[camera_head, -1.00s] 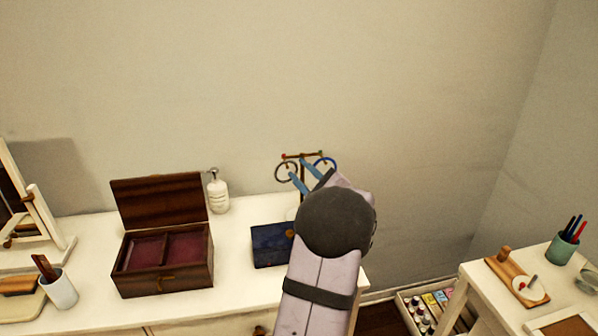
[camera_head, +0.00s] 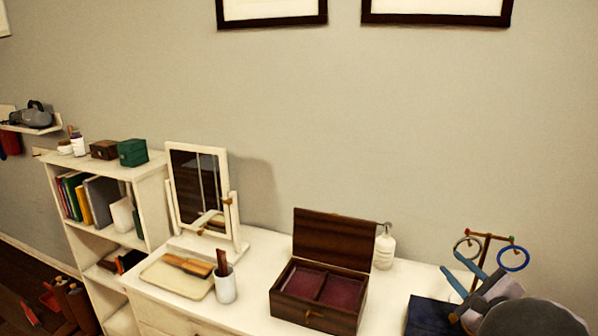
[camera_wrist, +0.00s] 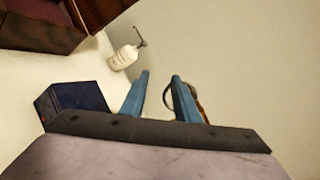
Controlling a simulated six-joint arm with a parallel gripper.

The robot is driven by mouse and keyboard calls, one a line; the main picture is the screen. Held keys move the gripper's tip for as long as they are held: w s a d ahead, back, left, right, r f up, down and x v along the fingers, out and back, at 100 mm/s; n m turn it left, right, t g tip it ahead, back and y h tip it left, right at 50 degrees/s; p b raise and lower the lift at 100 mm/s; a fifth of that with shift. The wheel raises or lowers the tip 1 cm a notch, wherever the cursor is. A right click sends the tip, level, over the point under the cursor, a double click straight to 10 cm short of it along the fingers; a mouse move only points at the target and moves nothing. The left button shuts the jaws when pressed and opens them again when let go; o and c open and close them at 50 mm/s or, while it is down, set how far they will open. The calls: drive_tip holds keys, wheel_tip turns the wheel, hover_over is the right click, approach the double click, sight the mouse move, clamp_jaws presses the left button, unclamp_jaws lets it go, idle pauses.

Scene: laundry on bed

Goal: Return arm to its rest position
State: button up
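My gripper (camera_head: 451,262) is at the lower right of the head view, in front of the jewelry stand. Its two blue fingers stand apart with nothing seen between the tips. The wrist view also shows the open gripper (camera_wrist: 160,76), with the wall beyond. The jewelry stand (camera_head: 485,240) holds a dark ring and a blue ring (camera_head: 513,259). In the wrist view a dark ring (camera_wrist: 167,97) shows beside and behind the right finger; I cannot tell whether they touch. Much of the stand is hidden by my arm.
An open wooden box (camera_head: 310,318) with a red lining sits on the white dresser (camera_head: 262,258). Near it are a white bottle (camera_head: 384,250), a dark blue box (camera_head: 428,316), a white cup (camera_head: 225,286) and a mirror (camera_head: 228,160). A shelf (camera_head: 150,170) stands left.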

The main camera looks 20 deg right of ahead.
drive_tip(key=w+a+f+n+g+y, duration=0.1)
drive_tip(key=w+a+f+n+y, duration=0.2)
drive_tip(key=a, duration=0.5)
drive_tip(key=w+a+f+n+g+y, duration=0.1)
drive_tip(key=w+a+n+y, duration=0.25)
drive_tip(key=a, duration=0.45)
drive_tip(key=a+f+n+g+y+p, duration=0.1)
drive_tip(key=a+f+n+g+y, duration=0.15)
drive_tip(key=a, duration=0.55)
drive_tip(key=a+f+n+g+y+p, duration=0.1)
drive_tip(key=a+f+n+g+y, duration=0.2)
drive_tip(key=a, duration=0.5)
drive_tip(key=s+a+f+n+g+h+p, duration=0.1)
drive_tip(key=s+a+f+n+g+h, duration=0.1)
drive_tip(key=s+n, duration=0.6)
drive_tip(key=s+a+f+n+g+h+p, duration=0.1)
drive_tip(key=s+a+f+n+g+h, duration=0.2)
drive_tip(key=s+a+n+g, duration=0.3)
drive_tip(key=s+a+n+h, duration=0.1)
drive_tip(key=s+a+n, duration=0.1)
drive_tip(key=a+n, duration=0.1)
drive_tip(key=shift+a+f+n+h, duration=0.3)
drive_tip(key=shift+f+n, duration=0.05)
drive_tip(key=shift+n, duration=0.25)
drive_tip(key=shift+s+f, duration=0.1)
